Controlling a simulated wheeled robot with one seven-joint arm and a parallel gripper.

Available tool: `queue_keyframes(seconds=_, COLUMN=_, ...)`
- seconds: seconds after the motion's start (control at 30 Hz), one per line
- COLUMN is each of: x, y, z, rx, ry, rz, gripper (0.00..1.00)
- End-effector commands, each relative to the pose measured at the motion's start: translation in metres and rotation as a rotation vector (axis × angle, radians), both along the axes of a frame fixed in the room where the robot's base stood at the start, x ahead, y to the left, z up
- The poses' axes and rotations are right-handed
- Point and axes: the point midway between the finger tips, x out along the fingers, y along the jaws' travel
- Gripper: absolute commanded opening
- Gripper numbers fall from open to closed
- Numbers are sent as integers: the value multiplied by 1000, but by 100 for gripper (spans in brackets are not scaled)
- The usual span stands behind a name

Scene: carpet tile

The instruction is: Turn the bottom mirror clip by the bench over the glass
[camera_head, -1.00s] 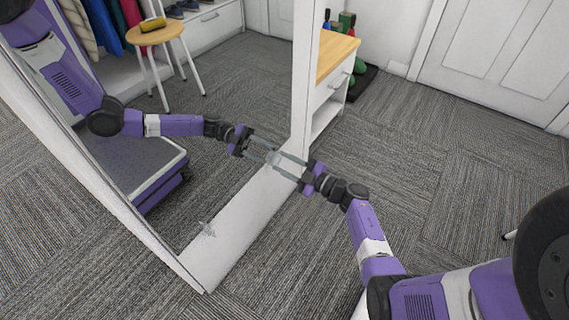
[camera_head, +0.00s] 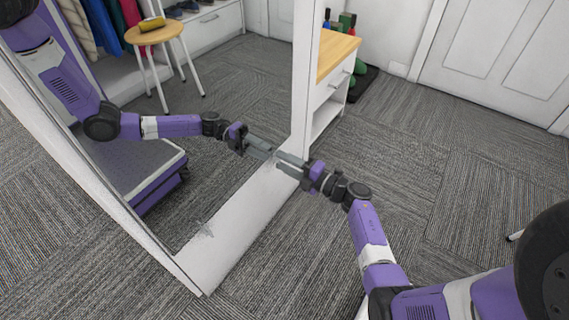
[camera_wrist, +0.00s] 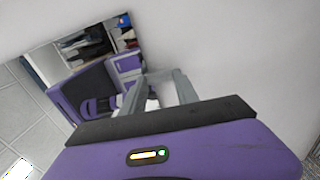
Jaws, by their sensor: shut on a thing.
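The leaning mirror shows at the left in the head view, its glass (camera_head: 150,168) inside a wide white frame (camera_head: 236,222). My gripper (camera_head: 278,161) is at the bottom part of the frame, at the end by the bench, with its fingers close together. It is shut on the bottom clip there. The fingers hide the clip, so I cannot tell its angle to the glass. Another clear clip (camera_head: 206,229) sits on the frame's inner edge, nearer the front. In the wrist view my fingers (camera_wrist: 155,92) reach to the white frame, beside the glass (camera_wrist: 90,62).
The white bench (camera_head: 325,98) with a wooden top stands just behind the mirror's right upright (camera_head: 303,75). The stool and clothes at the left are reflections.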

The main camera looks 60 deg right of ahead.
Motion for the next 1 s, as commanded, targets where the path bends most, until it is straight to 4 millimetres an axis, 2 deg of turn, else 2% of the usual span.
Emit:
queue_keyframes(seconds=0.67, x=-1, y=1, z=-1, rx=-63, ry=2, rz=1, gripper=0)
queue_keyframes(seconds=0.7, x=-1, y=1, z=-1, rx=-63, ry=2, rz=1, gripper=40)
queue_keyframes(seconds=0.8, x=-1, y=1, z=-1, rx=-63, ry=2, rz=0, gripper=58)
queue_keyframes(seconds=1.0, x=0, y=0, z=-1, rx=-62, ry=1, rz=0, gripper=58)
